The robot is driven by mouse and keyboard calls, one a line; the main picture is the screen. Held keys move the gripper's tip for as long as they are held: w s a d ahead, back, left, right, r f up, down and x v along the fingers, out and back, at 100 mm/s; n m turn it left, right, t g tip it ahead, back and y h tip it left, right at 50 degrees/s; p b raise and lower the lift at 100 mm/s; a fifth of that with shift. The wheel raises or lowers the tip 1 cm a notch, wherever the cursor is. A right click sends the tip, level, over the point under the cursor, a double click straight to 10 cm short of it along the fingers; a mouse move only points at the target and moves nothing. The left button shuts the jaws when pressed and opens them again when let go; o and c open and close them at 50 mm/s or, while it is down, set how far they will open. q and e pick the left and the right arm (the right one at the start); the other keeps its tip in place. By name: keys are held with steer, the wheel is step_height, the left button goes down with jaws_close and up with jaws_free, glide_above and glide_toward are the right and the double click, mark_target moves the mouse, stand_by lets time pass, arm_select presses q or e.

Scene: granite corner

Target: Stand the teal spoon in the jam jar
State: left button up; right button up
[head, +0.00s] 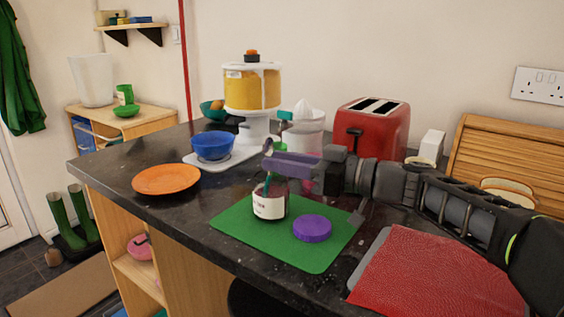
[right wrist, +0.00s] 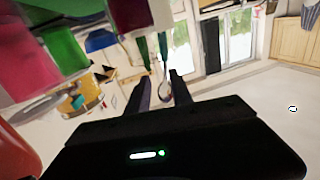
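The jam jar (head: 269,206), glass with a white label, stands upright on the green mat (head: 240,232). The teal spoon (head: 267,185) stands in the jar with its teal handle down in the mouth. In the right wrist view the spoon's silver end (right wrist: 165,88) points away from the jar (right wrist: 163,14). My right gripper (head: 269,158) reaches in from the right, just above the jar, with its fingers around the spoon's upper part. In the right wrist view its fingertips (right wrist: 159,78) are apart, with a gap beside the spoon. My left gripper is out of view.
A purple lid (head: 312,228) lies right of the jar. A red cloth (head: 435,275) lies at the front right.

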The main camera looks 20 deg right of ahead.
steer(key=v, duration=0.8)
steer(key=shift+b, duration=0.3)
stand_by(1.1)
